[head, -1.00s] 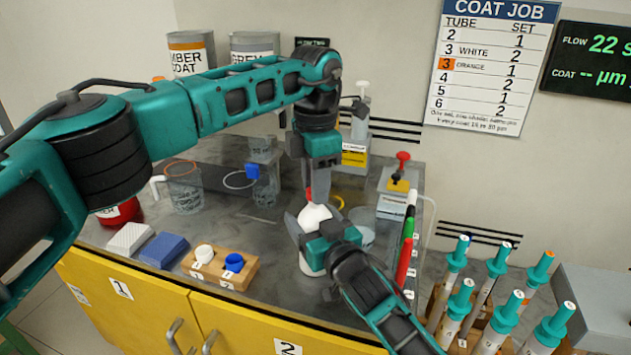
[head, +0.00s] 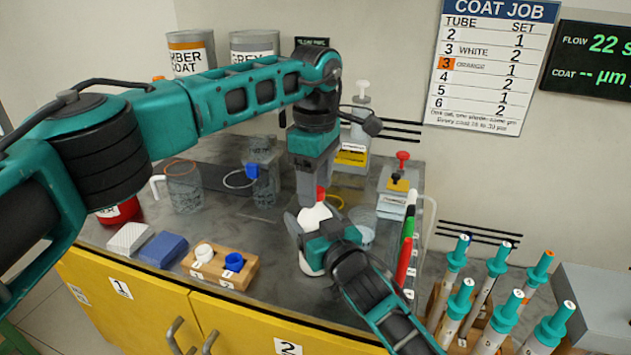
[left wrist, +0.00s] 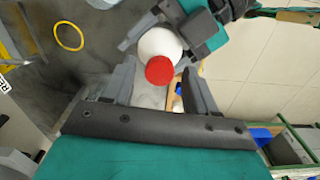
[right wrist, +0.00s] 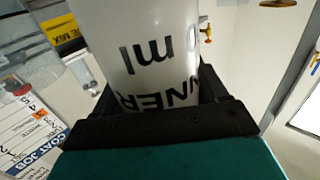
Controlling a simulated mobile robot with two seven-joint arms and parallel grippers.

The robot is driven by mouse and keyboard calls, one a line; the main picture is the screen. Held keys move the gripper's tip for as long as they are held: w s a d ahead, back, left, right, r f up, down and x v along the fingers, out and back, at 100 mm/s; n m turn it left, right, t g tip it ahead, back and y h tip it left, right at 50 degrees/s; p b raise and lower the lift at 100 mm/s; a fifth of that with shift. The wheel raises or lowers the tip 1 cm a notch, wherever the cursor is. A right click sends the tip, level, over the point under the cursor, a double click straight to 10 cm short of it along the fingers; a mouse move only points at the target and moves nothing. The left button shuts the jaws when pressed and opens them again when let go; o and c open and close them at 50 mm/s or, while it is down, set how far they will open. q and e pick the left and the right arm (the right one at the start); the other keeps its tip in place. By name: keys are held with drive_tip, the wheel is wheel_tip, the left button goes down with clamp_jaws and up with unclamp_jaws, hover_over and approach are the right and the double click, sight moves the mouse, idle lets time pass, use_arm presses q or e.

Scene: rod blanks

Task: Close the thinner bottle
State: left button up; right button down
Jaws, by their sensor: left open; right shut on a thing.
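The thinner bottle is white with dark lettering; its body (right wrist: 140,45) fills the top of the right wrist view. In the head view the bottle (head: 313,217) stands upright near the counter's front. My right gripper (head: 318,240) is shut around its body. A red cap (left wrist: 160,70) sits at the top of the bottle; it also shows in the head view (head: 321,193). Whether it is tight cannot be told. My left gripper (left wrist: 160,88) is open above the bottle, fingers on either side of the cap with gaps visible. In the head view a left finger partly hides the cap.
A wooden block with a white and a blue cap (head: 222,268) lies left of the bottle. Capped tubes (head: 497,255) stand at right.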

use_arm(q)
drive_tip(key=shift+r, duration=2.3)
drive_tip(key=shift+c, duration=0.4)
drive_tip(key=n, duration=0.4)
drive_tip(key=shift+r, duration=0.35)
drive_tip(key=n, duration=0.2)
drive_tip(key=r+n, duration=0.1)
drive_tip(key=n, duration=0.2)
drive_tip(key=shift+n, duration=0.3)
drive_tip(key=n, duration=0.2)
drive_tip(key=r+n, duration=0.1)
drive_tip(key=n, duration=0.6)
drive_tip(key=shift+r+n, duration=0.3)
drive_tip(key=shift+r, duration=0.1)
